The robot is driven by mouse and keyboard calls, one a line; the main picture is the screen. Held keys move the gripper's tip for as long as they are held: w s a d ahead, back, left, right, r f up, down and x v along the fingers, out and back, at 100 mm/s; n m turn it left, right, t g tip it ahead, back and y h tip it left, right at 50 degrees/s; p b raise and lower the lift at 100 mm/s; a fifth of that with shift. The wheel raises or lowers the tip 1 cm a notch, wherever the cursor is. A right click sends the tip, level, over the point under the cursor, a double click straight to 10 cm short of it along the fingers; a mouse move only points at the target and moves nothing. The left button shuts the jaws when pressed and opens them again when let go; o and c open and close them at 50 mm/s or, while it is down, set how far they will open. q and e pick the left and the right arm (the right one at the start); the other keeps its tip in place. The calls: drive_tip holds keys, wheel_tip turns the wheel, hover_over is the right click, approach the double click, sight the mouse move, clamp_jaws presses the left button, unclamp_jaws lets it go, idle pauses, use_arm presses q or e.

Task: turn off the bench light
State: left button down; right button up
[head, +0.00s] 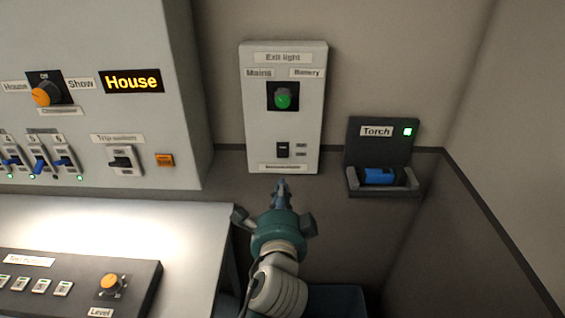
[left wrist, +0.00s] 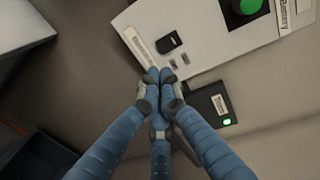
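A brightly lit bench top (head: 190,232) is at the lower left of the head view; no switch labelled for a bench light is readable. My left gripper (head: 281,184) is just below the Exit light panel (head: 312,105) in the head view. In the left wrist view its blue fingers (left wrist: 160,78) come together at the tips with nothing visible between them, near the black rocker switch (left wrist: 169,43) at the panel's lower end. That switch also shows in the head view (head: 283,150). I cannot tell whether the fingers touch the panel. My right gripper is in neither view.
A Torch holder (head: 382,155) with a green lamp is right of the panel. A control desk (head: 75,284) has an orange Level knob.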

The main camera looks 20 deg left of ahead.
sight(283, 158)
use_arm(q)
drive_tip(key=p+x, duration=0.2)
drive_tip(key=x, duration=1)
drive_tip(key=shift+p, duration=0.4)
drive_tip(key=b, duration=0.1)
drive_tip(key=f+b, duration=0.1)
drive_tip(key=shift+w+a+b, duration=0.1)
drive_tip(key=shift+w+b, duration=0.1)
drive_tip(key=shift+b, duration=0.1)
drive_tip(key=shift+r+t, duration=0.3)
drive_tip(key=shift+r, duration=0.1)
drive_tip(key=v, duration=1.2)
drive_tip(key=shift+w+f, duration=0.1)
